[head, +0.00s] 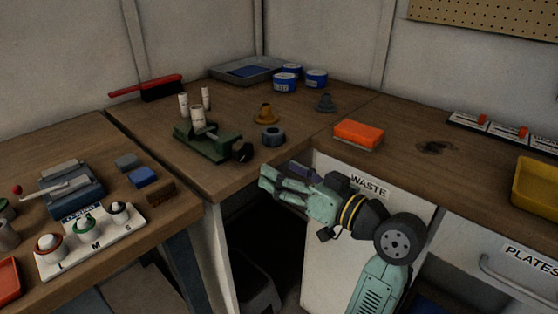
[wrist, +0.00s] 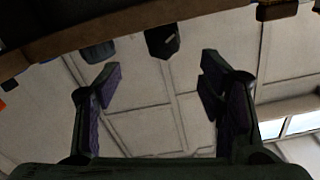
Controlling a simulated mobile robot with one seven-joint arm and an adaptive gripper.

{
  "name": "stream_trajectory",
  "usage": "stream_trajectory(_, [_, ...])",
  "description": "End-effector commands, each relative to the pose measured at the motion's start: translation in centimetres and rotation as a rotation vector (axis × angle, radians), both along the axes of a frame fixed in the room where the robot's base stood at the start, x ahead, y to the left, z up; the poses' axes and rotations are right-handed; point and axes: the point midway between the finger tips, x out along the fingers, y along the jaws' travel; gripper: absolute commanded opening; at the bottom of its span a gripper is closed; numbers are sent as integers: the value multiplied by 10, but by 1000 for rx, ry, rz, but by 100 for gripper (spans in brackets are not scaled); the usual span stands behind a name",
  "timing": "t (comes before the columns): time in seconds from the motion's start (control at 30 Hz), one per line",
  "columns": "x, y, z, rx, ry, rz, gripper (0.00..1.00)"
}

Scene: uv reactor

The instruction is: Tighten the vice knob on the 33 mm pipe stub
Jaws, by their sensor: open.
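The green vice (head: 218,148) sits near the front edge of the corner bench in the head view. Its black knob (head: 242,152) is at its right end, facing the bench edge. A pale pipe stub (head: 198,120) stands upright at the vice; whether the jaws touch it cannot be told. My gripper (head: 277,176) is open and empty, in front of the bench edge, to the right of and below the knob, apart from it. The wrist view shows its two spread fingers (wrist: 161,88) with nothing between them. A dark object (wrist: 162,42) beyond them is not clearly identifiable.
Two more pale stubs (head: 183,104) (head: 206,97) stand behind the vice. A grey ring (head: 272,136), a brass-coloured fitting (head: 266,114) and an orange block (head: 358,134) lie to its right. The L/M/S board (head: 90,246) is on the left bench. Open bench lies between them.

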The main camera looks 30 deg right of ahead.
Motion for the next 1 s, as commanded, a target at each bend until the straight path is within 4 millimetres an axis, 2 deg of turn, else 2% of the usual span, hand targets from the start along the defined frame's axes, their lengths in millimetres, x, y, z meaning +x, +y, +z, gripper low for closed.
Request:
stream_trajectory(0.2, [-13, 5, -1, 50, 17, 2, 63])
stream_trajectory(0.57, [-14, 5, -1, 43, 15, 2, 63])
stream_trajectory(0.83, [-17, 3, 2, -214, -80, -1, 63])
stream_trajectory(1.0, [-12, 6, 4, -284, -102, 4, 63])
